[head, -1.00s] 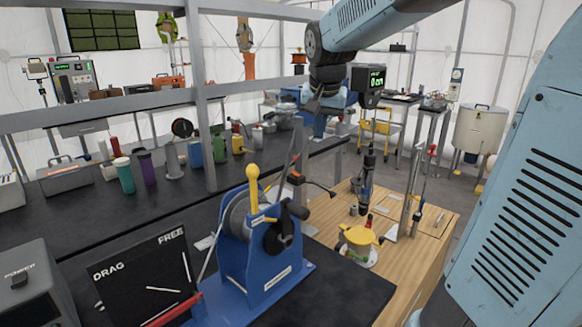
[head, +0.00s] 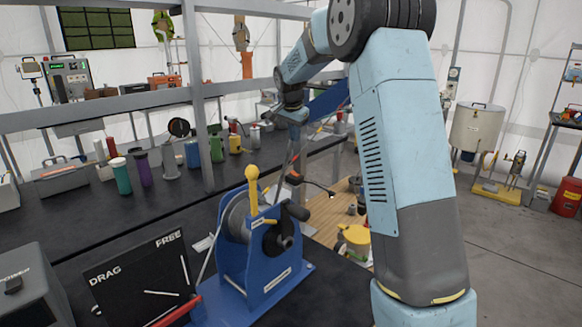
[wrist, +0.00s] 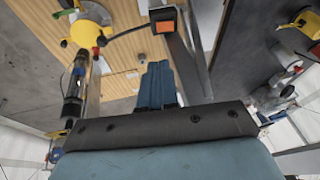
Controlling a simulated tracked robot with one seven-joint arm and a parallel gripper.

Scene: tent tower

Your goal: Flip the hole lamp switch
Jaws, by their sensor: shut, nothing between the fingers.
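A small dark box with an orange rocker (wrist: 164,27) is at the top middle of the wrist view. A black cable runs from it. It seems to be the lamp switch, but I can read no label. In the head view it seems to be the small dark box (head: 293,178) on the post behind the blue winch. My gripper (wrist: 157,66) shows blue fingers shut together, empty, pointing toward the box and apart from it in the picture. In the head view my gripper is small and partly lost against the bench and post behind it.
The blue winch (head: 262,265) with a yellow-knobbed lever stands in front. Metal shelf posts (head: 207,140) and rails cross the black bench. A wooden bench top (head: 335,215) with a yellow-topped device (head: 356,236) lies right, partly hidden by my arm. Open floor lies further right.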

